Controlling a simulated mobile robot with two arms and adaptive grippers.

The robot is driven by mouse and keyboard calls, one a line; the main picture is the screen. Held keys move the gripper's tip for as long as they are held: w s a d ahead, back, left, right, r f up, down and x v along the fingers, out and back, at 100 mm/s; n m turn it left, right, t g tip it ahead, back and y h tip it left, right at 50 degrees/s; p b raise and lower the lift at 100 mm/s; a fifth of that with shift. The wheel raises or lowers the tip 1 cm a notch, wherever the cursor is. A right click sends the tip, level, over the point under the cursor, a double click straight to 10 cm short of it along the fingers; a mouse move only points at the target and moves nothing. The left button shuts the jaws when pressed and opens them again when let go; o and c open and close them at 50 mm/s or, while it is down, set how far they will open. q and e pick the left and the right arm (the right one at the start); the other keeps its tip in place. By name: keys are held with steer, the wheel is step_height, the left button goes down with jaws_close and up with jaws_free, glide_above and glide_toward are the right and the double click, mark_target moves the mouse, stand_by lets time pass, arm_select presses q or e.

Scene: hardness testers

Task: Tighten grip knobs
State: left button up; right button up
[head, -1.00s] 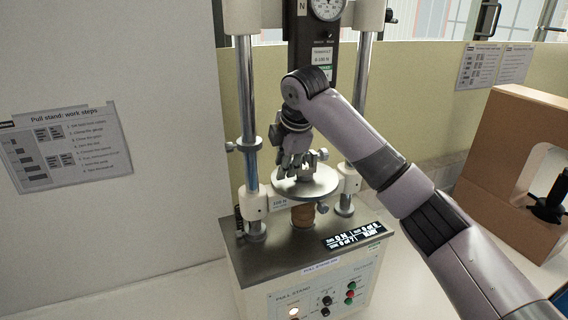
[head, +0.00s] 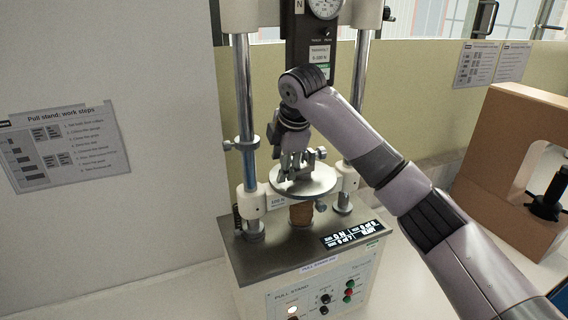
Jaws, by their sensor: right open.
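The pull stand (head: 300,258) stands on the bench with two steel columns, a dark force gauge (head: 322,15) at the top and a round metal plate (head: 318,186) low between the columns. My right gripper (head: 291,178) points down just above the plate, in front of the grips. It is open. A small grip knob (head: 321,153) shows just right of the gripper. Another knob (head: 321,206) sits below the plate's front right edge. The grips themselves are mostly hidden behind my gripper and wrist. My left gripper is out of view.
The base carries a lit display (head: 352,234) and a front panel with coloured buttons (head: 349,291). Clamp knobs (head: 243,145) sit on the left column. A brown frame machine (head: 505,160) stands at the right. A work-steps sheet (head: 68,148) hangs on the left wall.

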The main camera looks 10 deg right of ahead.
steer(key=v, duration=0.3)
steer(key=s+d, duration=0.2)
steer(key=s, duration=1)
steer(key=shift+d, duration=0.15)
steer(key=shift+w, duration=0.1)
steer(key=shift+c, duration=0.2)
